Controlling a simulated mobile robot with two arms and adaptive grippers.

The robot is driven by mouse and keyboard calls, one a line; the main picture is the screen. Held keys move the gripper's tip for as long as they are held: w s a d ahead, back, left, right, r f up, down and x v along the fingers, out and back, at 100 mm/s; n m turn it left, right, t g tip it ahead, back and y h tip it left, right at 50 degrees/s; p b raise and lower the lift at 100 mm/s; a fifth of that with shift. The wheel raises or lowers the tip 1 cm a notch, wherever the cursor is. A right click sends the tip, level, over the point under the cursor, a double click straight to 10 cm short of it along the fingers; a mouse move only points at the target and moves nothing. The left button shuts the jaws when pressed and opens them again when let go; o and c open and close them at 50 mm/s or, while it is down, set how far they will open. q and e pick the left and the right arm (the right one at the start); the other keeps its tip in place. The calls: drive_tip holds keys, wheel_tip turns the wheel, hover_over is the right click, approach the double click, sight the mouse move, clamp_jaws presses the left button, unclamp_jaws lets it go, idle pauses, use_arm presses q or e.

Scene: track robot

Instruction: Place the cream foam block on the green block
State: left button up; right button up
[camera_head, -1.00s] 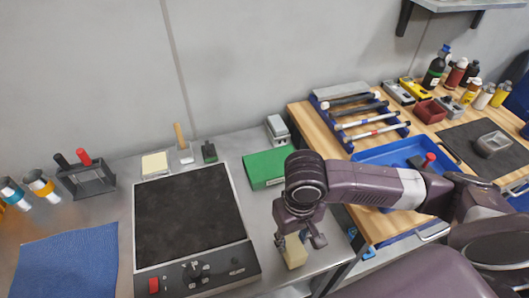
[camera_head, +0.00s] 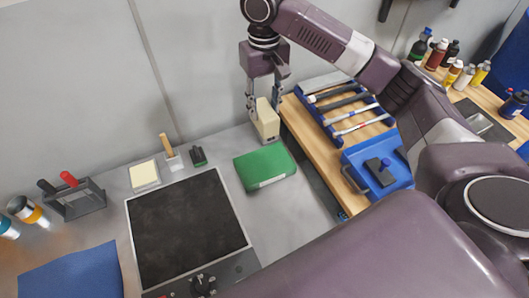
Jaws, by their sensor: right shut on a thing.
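The cream foam block (camera_head: 267,121) is held upright in my right gripper (camera_head: 264,98), whose fingers point down and are shut on its upper part. The green block (camera_head: 265,166) lies flat on the grey bench. In the picture, the cream block is just above and beyond the green block's far edge. I cannot tell its exact height over the bench. My left gripper is not in view.
A wooden table with a blue tray (camera_head: 364,160) and tool rack (camera_head: 347,114) is on the right.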

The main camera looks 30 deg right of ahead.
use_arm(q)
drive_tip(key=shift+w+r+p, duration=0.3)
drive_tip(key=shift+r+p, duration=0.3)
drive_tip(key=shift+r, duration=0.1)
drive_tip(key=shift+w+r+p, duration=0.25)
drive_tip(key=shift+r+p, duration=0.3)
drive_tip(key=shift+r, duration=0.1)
use_arm(e)
drive_tip(key=shift+f, duration=8.85)
drive_tip(key=shift+f, duration=0.1)
drive_tip(key=o, duration=1)
wheel_tip(320, 180, up, 12)
drive_tip(key=shift+r+b, duration=0.15)
drive_tip(key=shift+b, duration=1)
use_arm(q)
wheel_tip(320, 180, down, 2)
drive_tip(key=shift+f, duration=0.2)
